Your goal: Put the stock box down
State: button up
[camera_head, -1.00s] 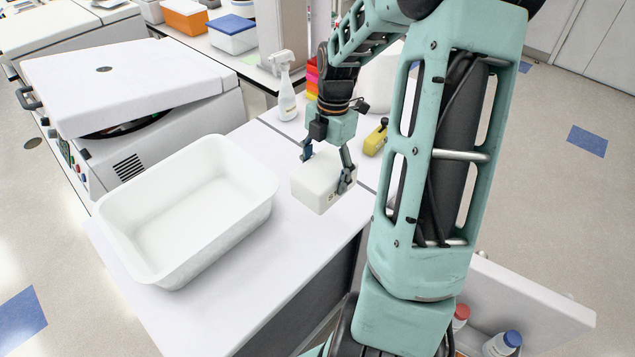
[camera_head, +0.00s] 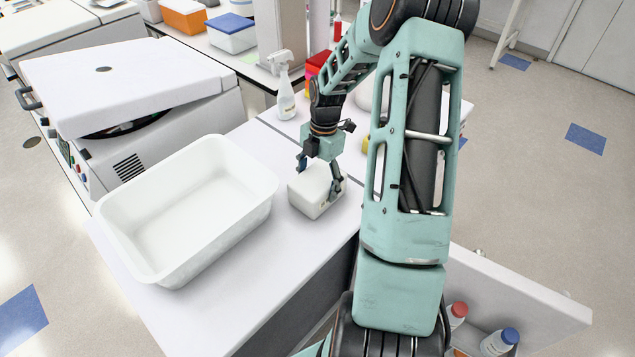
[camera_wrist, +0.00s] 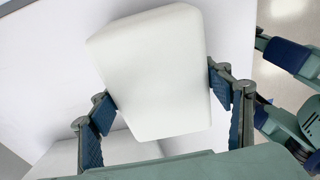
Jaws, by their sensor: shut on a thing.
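The stock box (camera_head: 309,196) is a small white box at the right part of the white bench top (camera_head: 262,262), right of the large white tub. It appears to sit on or just above the bench; the exact contact is hard to see. My gripper (camera_head: 319,182) is above it with its fingers on two opposite sides. In the wrist view the white box (camera_wrist: 152,72) fills the middle, held between the blue finger pads of my gripper (camera_wrist: 163,97).
A large empty white tub (camera_head: 188,212) stands left of the box. A spray bottle (camera_head: 284,88) stands behind. A centrifuge-like machine (camera_head: 130,90) is at the back left. Red and yellow items (camera_head: 318,63) are partly behind my arm. The bench front is clear.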

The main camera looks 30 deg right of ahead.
jog(key=shift+f, duration=0.15)
jog(key=o, duration=1.3)
jog(key=r, duration=0.4)
jog(key=d+r, duration=0.1)
jog(key=r, duration=0.7)
jog(key=shift+w+d+r+b, duration=0.15)
jog(key=shift+w+b, duration=0.1)
jog(key=shift+b, duration=0.1)
